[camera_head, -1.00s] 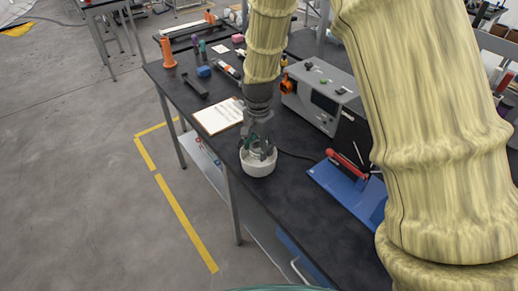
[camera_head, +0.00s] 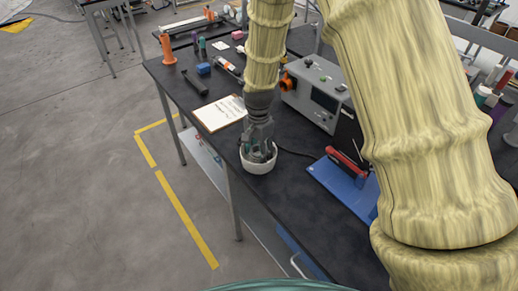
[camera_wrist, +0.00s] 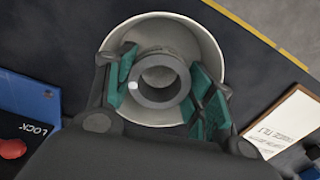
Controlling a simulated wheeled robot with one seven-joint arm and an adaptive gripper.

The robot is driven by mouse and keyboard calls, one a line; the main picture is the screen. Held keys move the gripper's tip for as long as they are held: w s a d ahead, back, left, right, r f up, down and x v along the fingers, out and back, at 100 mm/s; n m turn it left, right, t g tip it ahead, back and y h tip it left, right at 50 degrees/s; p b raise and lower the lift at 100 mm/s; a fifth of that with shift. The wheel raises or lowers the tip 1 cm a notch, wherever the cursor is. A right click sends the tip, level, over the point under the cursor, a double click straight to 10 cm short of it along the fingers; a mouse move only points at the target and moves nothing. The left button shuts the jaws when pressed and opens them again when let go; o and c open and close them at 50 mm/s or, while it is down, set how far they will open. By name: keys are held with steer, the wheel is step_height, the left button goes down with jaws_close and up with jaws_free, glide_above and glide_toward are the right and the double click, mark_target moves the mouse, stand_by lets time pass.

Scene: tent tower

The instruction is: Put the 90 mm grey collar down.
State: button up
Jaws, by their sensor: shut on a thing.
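The grey collar (camera_wrist: 146,92) is a thick round ring, seen from above in the wrist view. My gripper (camera_wrist: 163,88) is shut on it, with green finger pads on its two sides. A white round bowl (camera_wrist: 199,38) is under and around the collar, and its rim shows behind the fingers. In the head view my gripper (camera_head: 258,150) points down into the bowl (camera_head: 259,168), which stands on the dark bench near its front edge. The collar is mostly hidden there by the fingers. I cannot tell whether it touches the bowl's floor.
A clipboard (camera_head: 219,113) lies left of the bowl. A grey instrument box (camera_head: 316,95) stands behind it to the right. A blue board (camera_head: 340,188) with a red tool is at the right. An orange part (camera_head: 167,48) stands at the bench's far left corner.

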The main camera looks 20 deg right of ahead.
steer(key=o, duration=0.7)
steer(key=shift+o, duration=0.2)
step_height(320, 180, up, 13)
steer(key=b, duration=0.3)
stand_by(0.3)
